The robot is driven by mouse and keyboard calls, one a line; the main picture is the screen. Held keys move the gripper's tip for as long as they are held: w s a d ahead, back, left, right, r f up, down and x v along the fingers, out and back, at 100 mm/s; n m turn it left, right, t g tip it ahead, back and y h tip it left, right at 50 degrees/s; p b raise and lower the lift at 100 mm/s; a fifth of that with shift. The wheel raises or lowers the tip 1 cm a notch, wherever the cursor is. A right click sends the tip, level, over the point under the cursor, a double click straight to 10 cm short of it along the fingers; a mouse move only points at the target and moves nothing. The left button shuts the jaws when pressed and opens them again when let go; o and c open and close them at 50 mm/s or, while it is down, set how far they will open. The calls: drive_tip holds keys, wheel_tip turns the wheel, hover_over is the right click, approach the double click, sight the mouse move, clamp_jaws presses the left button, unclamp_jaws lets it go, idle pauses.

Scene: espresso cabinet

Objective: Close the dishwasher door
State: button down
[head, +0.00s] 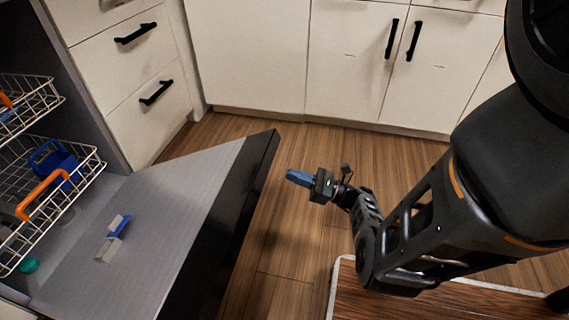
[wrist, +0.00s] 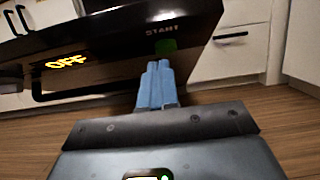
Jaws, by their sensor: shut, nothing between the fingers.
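The dishwasher door (head: 160,225) is folded down and open in the head view, its grey inner face up and its dark top edge (head: 262,150) toward my arm. In the wrist view the door's dark front panel (wrist: 110,35) shows a lit "OFF" display, the word "START" and a green button. My gripper (head: 289,175) is shut and empty, just to the right of the door's far corner and over the floor. In the wrist view its blue fingers (wrist: 157,75) are together below the green button; I cannot tell whether they touch the panel.
Two wire racks (head: 45,185) with orange handles sit inside the dishwasher at left. White drawers (head: 140,70) and cupboards (head: 345,60) with black handles stand behind. Wood floor (head: 300,235) is clear between door and rug.

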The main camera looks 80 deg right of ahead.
drive_tip(key=shift+w+r, duration=1.75)
drive_tip(key=shift+r, duration=0.25)
drive_tip(key=shift+r+p, duration=0.1)
drive_tip(key=shift+p, duration=0.25)
